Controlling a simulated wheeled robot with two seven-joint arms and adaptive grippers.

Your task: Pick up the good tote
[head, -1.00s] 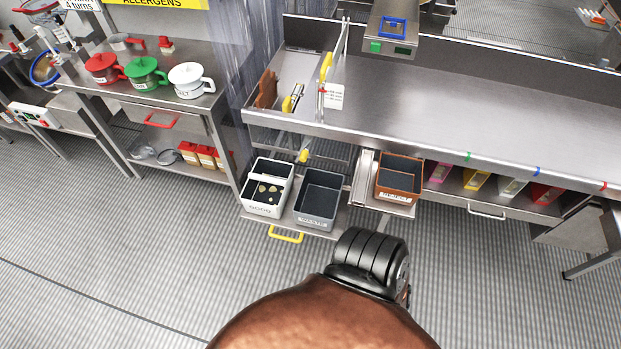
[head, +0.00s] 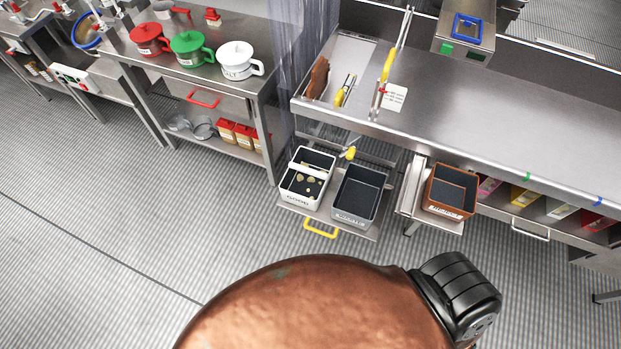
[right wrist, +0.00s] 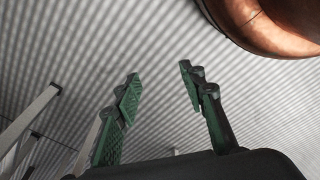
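The good tote (head: 291,194) is a white box with a white bar across its top. It stands at the left of a low steel shelf, and small pale pieces lie on its dark inside. Its front lettering is hard to read now. The tote is not seen in the right wrist view. My right gripper (right wrist: 159,74) shows in that view, with its green fingers apart and nothing between them; grey ribbed floor lies beyond. Neither gripper shows in the head view, so my left gripper is out of sight.
A grey tote (head: 352,217) stands just right of the white one, above a yellow handle (head: 321,229). A brown tote (head: 449,211) is further right. A large rounded copper body (head: 300,305) fills the near foreground and shows in the wrist view (right wrist: 275,25). Floor at left is clear.

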